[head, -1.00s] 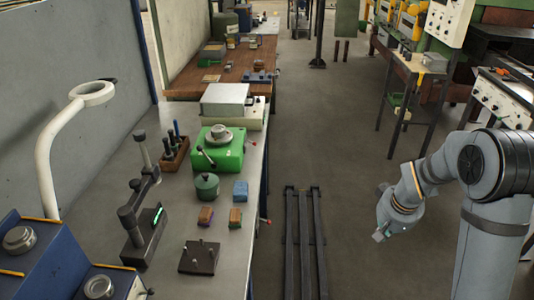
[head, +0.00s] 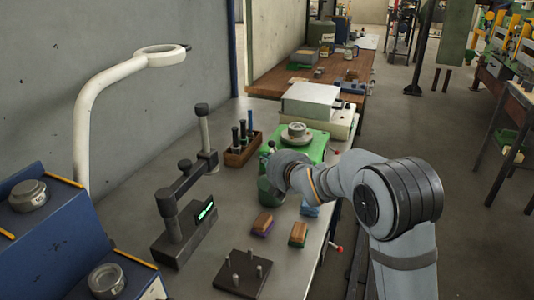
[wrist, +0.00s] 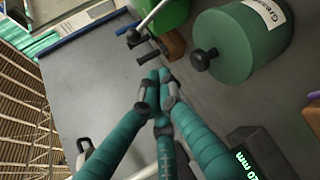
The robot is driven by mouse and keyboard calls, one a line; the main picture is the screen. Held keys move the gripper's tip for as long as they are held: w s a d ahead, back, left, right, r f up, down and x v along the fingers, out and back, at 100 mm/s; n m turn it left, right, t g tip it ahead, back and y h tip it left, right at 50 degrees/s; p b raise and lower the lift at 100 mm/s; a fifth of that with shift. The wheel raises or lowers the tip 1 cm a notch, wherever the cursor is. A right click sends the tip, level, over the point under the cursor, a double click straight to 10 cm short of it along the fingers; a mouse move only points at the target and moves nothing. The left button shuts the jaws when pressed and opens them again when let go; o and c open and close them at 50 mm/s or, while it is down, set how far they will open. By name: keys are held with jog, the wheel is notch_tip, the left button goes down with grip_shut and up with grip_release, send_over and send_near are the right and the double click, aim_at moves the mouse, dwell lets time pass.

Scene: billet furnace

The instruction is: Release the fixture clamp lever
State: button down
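The green fixture (head: 313,148) stands on the grey bench with a round metal part (head: 296,133) on top. In the wrist view its green body (wrist: 172,14) is at the top edge, with the thin metal clamp lever (wrist: 150,17) slanting down to a black knob (wrist: 133,37). My gripper (wrist: 160,80) has its teal fingers drawn together at the tips, with nothing visible between them. The tips appear below the knob in the picture, apart from it. In the head view my wrist hides the gripper and part of the fixture's near side.
A green grease canister (wrist: 240,42) with a black knob is close to the right of my fingers. A wooden rack of dark-handled tools (head: 243,150), a black gauge stand (head: 178,232), small blocks (head: 262,223) and a pegged plate (head: 241,274) stand nearby. A white lamp arm (head: 82,130) rises at left.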

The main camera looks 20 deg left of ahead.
jog(key=shift+w+a+f, duration=0.1)
jog(key=shift+a, duration=0.05)
jog(key=w+a+p, duration=0.1)
jog(key=w+p, duration=0.1)
jog(key=w+f+p, duration=0.1)
jog(key=w+p, duration=0.1)
jog(key=w, duration=0.1)
jog(key=w+a+p, duration=0.1)
jog(key=w+p, duration=0.1)
jog(key=shift+w+a+f, duration=0.2)
jog(key=shift+a+f, duration=0.15)
jog(key=shift+d, duration=0.1)
jog(key=shift+b, duration=0.35)
